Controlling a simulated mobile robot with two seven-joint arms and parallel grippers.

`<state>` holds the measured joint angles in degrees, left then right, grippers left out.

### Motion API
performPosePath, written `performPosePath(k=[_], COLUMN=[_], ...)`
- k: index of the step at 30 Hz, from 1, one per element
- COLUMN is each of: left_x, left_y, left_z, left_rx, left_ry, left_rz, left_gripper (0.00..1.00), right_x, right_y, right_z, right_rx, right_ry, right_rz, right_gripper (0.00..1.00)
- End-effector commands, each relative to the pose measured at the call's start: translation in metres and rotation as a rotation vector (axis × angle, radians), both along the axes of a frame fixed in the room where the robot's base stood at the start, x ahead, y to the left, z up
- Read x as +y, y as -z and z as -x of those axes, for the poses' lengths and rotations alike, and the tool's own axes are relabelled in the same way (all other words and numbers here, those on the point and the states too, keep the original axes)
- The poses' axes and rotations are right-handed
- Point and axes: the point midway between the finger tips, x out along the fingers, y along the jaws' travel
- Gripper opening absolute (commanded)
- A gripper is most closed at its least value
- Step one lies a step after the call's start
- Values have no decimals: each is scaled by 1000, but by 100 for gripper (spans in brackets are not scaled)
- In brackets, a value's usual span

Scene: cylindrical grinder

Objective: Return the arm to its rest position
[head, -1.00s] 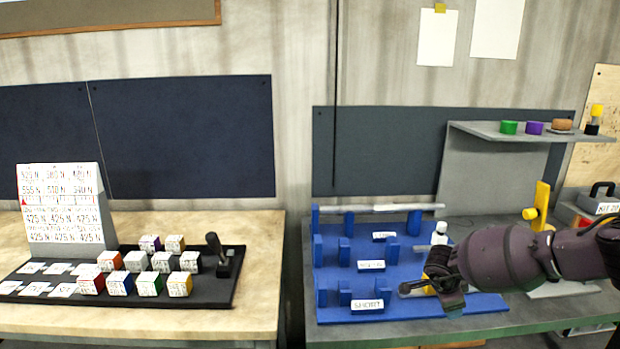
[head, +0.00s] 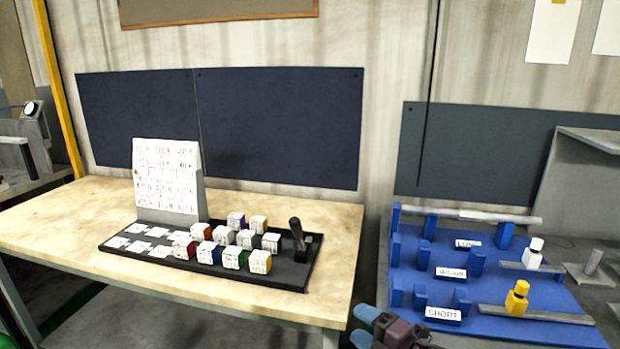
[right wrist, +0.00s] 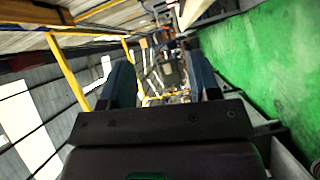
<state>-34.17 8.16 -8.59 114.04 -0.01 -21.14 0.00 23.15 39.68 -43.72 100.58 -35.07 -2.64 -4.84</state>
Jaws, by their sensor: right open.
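My right gripper (head: 368,328) shows at the bottom edge of the head view, in front of the gap between the two benches and below the blue rack. In the right wrist view its two dark fingers (right wrist: 163,85) stand apart with nothing between them. The rest of my right arm is mostly out of the frame. My left gripper does not show.
The blue rack (head: 408,267) on the right bench holds bars and carries a yellow piece (head: 517,298) and a white piece (head: 533,253). A black tray (head: 290,279) with several cubes lies on the wooden bench (head: 60,215). A green surface (right wrist: 265,70) borders the right wrist view.

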Motion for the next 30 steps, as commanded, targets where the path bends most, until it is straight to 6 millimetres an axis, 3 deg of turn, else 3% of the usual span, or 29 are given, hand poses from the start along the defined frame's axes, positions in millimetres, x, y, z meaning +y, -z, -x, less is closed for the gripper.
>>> performPosePath(k=[6, 14, 20, 24, 30], left_x=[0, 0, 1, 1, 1], left_y=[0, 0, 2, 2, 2], left_z=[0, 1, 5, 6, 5], left_rx=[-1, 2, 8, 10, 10], left_ry=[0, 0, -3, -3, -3], left_rz=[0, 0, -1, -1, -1], left_gripper=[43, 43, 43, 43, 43], right_x=[-29, -78, -120, -149, -166], right_y=[20, 65, 101, 131, 171], right_z=[23, 73, 127, 174, 240], right_rx=[347, 659, 779, 820, 893], right_ry=[293, 569, 744, 885, 1035], right_rz=[-421, -787, -990, -1061, -1095], right_gripper=[56, 56, 56, 56, 56])
